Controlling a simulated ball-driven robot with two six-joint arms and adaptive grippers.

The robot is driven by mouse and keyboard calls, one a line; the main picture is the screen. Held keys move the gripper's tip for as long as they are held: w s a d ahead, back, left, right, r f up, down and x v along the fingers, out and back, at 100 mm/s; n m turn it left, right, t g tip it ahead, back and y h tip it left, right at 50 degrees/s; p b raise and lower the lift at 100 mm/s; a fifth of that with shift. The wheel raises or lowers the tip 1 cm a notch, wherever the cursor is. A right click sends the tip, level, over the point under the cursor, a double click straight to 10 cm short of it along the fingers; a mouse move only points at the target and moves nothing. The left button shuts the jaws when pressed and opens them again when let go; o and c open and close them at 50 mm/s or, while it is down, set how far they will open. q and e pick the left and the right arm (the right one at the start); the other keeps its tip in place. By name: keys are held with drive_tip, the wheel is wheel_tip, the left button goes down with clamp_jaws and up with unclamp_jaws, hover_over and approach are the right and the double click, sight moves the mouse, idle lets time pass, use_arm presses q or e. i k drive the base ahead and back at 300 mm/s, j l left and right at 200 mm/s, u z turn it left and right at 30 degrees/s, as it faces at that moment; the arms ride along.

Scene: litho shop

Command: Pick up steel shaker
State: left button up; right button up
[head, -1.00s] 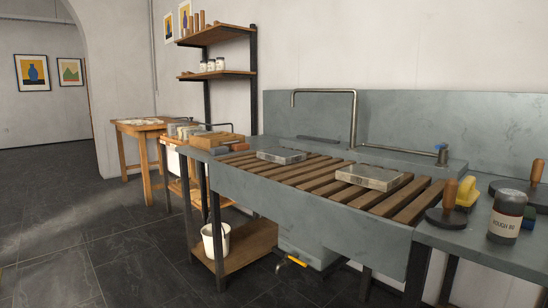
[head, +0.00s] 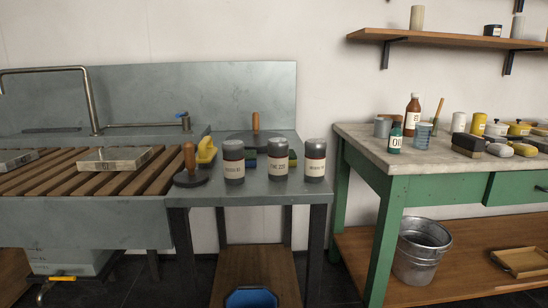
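Three dark shakers with grey metal-looking tops and pale labels stand upright in a row on the grey side table (head: 215,193). They are a left shaker (head: 234,153), a middle shaker (head: 278,150) and a right shaker (head: 315,150). The left label seems to read "ROUGH 80"; the others are too small to read surely. I cannot tell which one is the steel shaker. Neither of my grippers is in view.
A round levigator with a wooden handle (head: 190,175) and a yellow tool (head: 206,150) stand left of the shakers. Another round disc with a handle (head: 255,122) is behind them. A slatted sink (head: 80,208) lies left; a green table (head: 385,165) with bottles stands right.

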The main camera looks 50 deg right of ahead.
sight(315, 149)
drive_tip(key=z, duration=1.75)
